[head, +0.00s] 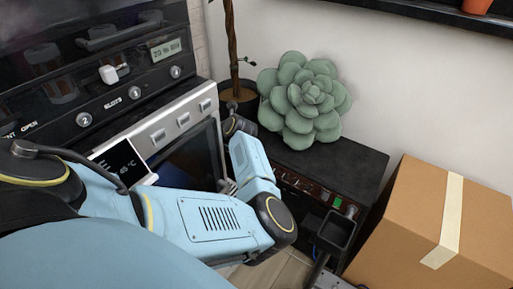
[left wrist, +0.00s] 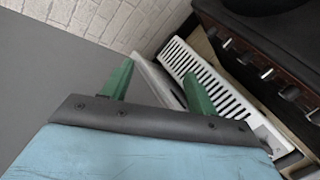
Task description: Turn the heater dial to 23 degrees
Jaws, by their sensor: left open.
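A white slatted panel (left wrist: 212,82), which looks like the heater, shows in the left wrist view beyond my fingers. Its dial cannot be made out. My left gripper (left wrist: 158,72) is open, its two green fingers apart with nothing between them. The fingers point toward the panel's left edge; whether they touch it I cannot tell. In the head view my left arm reaches across the middle and its fingers cannot be made out. A small dark display (head: 124,163) there, partly covered by my arm, shows a reading that ends in °C. My right gripper is not in view.
A black cabinet (head: 345,170) with a row of knobs stands close by, bearing a green succulent (head: 303,98). A cardboard box (head: 410,215) is at the right. An oven-like appliance (head: 135,60) fills the left. A pale brick wall (left wrist: 120,25) is behind.

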